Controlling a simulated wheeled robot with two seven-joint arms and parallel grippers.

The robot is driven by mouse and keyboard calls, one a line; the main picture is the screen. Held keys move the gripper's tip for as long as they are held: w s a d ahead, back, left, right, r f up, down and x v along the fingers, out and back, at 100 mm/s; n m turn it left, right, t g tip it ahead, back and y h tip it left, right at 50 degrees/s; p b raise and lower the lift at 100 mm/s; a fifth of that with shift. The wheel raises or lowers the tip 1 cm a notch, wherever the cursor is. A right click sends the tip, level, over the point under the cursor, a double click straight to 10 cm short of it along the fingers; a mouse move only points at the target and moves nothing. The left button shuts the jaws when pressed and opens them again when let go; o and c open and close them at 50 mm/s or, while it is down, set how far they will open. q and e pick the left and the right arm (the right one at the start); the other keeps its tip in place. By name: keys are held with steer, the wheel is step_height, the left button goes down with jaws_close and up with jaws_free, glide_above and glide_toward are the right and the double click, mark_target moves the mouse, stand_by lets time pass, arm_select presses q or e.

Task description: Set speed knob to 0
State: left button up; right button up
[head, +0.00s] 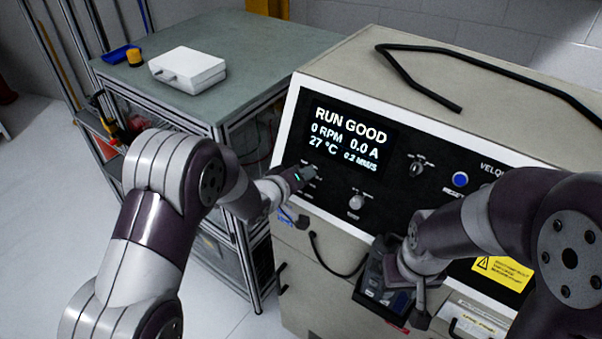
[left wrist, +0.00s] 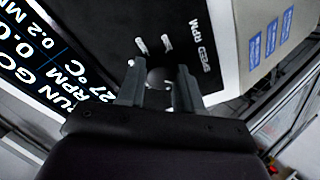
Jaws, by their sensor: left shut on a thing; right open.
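The control panel (head: 345,175) is a black face on a beige cabinet. Its display (head: 345,137) reads RUN GOOD, 0 RPM, 0.0 A, 27 °C and 0.2 MM/S. My left gripper (head: 298,177) is at the panel's left side, below the display. In the left wrist view the gripper (left wrist: 158,80) is shut on the speed knob (left wrist: 155,76), beside the SPEED RPM label (left wrist: 207,55). The knob is mostly hidden between the fingers, so its pointer cannot be read. My right gripper (head: 405,290) is open in front of the cabinet, by a dark tray.
Other panel controls are a light knob (head: 356,202), a switch (head: 416,168) and a blue button (head: 460,179). A black cable (head: 425,84) lies on the cabinet top. The dark tray (head: 372,290) sticks out at the front. A side table (head: 255,50) holds a white box (head: 187,66).

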arm_select(q)
steer(key=shift+f+n, duration=0.1)
steer(key=shift+n, duration=0.3)
steer(key=o, duration=1)
steer(key=shift+s+a, duration=0.1)
steer(key=shift+s, duration=0.05)
steer(key=shift+s+a+r, duration=0.1)
steer(key=shift+r, duration=0.1)
steer(key=b+v, duration=0.3)
steer(key=v, duration=0.9)
steer(key=shift+s+a+r, duration=0.1)
